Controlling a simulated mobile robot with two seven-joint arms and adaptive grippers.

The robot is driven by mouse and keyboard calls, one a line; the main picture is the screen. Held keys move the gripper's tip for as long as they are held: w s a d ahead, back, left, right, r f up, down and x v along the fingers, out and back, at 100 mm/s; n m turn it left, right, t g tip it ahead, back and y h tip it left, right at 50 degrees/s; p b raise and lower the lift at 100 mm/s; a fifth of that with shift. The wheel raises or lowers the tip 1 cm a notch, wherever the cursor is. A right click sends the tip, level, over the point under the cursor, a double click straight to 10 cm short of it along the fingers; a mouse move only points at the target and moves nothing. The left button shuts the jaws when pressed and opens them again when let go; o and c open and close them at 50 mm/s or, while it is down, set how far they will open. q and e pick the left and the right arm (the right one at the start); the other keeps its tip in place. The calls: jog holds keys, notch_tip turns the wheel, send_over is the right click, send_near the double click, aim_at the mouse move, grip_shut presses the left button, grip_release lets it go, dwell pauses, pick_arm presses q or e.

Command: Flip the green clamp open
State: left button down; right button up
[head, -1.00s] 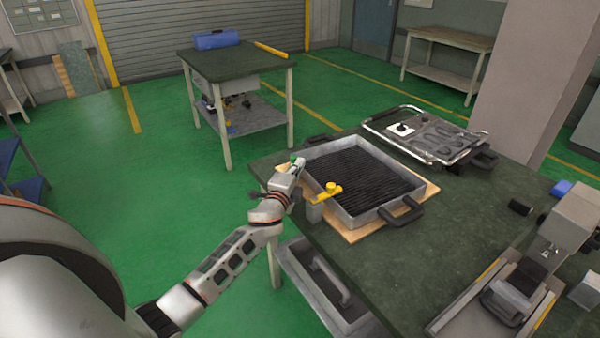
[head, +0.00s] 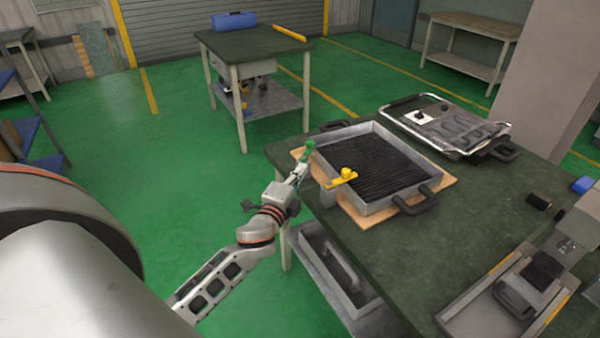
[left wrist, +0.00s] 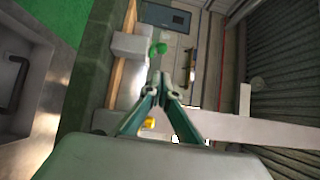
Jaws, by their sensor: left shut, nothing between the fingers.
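The green clamp (head: 309,147) is at the near left corner of the grill pan (head: 418,192), on the table's left edge. It appears to stand upright; its hinge is too small to make out. It also shows in the left wrist view (left wrist: 158,48), beyond my fingertips. My left gripper (head: 302,167) is shut and empty, its tips just below and in front of the green clamp. In the left wrist view its fingers (left wrist: 166,82) converge to a point; I cannot tell whether they touch the clamp.
A yellow clamp (head: 343,178) lies over the pan's near side, right of my gripper. The pan sits on a wooden board (head: 445,188). A metal frame with heating coils (head: 445,125) lies behind.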

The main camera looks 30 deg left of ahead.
pick_arm(q)
jog(key=shift+s, duration=0.1)
pick_arm(e)
jog(key=c, duration=0.8)
grip_shut()
pick_arm(q)
jog(key=s+d+f+n+g, duration=0.2)
jog(key=s+f+n+g, duration=0.3)
jog(key=s, duration=0.6)
jog(key=s+d+f+n+g, duration=0.1)
jog(key=s+f+n+g, duration=0.25)
jog(key=s+f, duration=0.6)
jog(key=s+d+f+n+t+h, duration=0.1)
jog(key=s+d+f+h, duration=0.2)
jog(key=d+f, duration=0.2)
jog(key=s+d+f+n+h, duration=0.1)
jog(key=s+d+f+h, duration=0.2)
jog(key=d, duration=0.7)
notch_tip(320, 180, down, 2)
jog(key=shift+d+f+n+t+h, duration=0.15)
jog(key=shift+d+n+t+h, duration=0.15)
jog(key=shift+d+n+t, duration=0.1)
jog(key=shift+s+a, duration=0.1)
jog(key=shift+a, duration=0.05)
pick_arm(e)
jog(key=shift+a, duration=0.15)
